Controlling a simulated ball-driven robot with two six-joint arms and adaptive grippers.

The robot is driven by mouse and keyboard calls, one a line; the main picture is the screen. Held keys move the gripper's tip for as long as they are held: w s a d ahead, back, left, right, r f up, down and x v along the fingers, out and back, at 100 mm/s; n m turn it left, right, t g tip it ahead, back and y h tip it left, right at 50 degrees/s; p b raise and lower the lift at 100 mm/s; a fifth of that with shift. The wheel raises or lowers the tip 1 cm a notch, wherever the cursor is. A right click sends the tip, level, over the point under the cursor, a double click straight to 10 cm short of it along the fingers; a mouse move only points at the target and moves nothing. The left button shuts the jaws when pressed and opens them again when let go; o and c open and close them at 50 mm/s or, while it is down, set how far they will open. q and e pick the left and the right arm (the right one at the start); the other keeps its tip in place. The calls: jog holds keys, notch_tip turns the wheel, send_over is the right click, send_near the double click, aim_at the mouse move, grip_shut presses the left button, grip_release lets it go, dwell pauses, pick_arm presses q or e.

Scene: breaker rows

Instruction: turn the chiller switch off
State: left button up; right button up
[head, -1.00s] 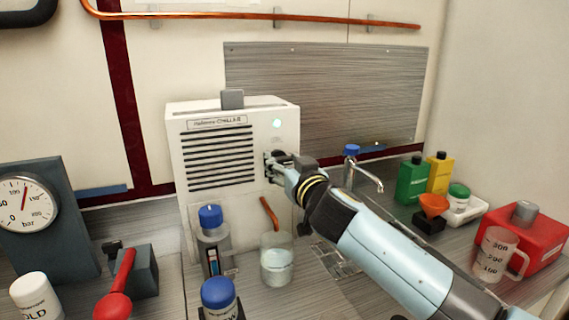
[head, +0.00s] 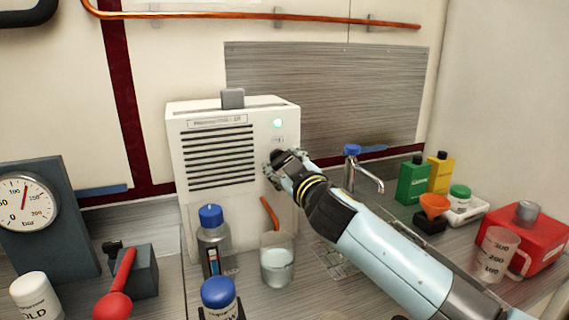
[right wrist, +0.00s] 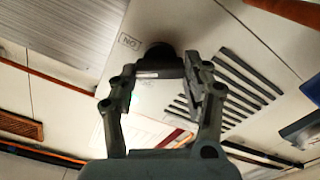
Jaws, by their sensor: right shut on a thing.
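The white chiller (head: 180,135) stands against the back wall, with dark vent slots, a name label and a lit pale-green lamp (head: 278,123) on its front. My right gripper (head: 272,167) is at the right part of that front, below the lamp, and hides the switch in the head view. In the right wrist view, a dark round switch knob (right wrist: 160,53) shows between the fingertips, beside a small ON label (right wrist: 129,40) seen upside down. The gripper is shut on the knob. My left gripper is not in view.
A blue-capped bottle (head: 212,240) and a beaker (head: 277,262) stand in front of the chiller. A tap (head: 368,178) is right of it. A gauge (head: 25,203) and a red-handled valve (head: 122,280) are at the left. A red can (head: 525,240) is at the right.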

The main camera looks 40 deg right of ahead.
jog(key=n, duration=0.5)
jog(key=shift+a+n+p, duration=0.1)
jog(key=shift+n+p, duration=0.2)
jog(key=n, duration=0.2)
jog(key=n+p, duration=0.1)
jog(key=n, duration=0.2)
jog(key=shift+f+n, duration=0.2)
jog(key=shift+n, duration=0.1)
jog(key=o, duration=1.2)
jog(key=shift+c, duration=0.2)
jog(key=v, duration=1.2)
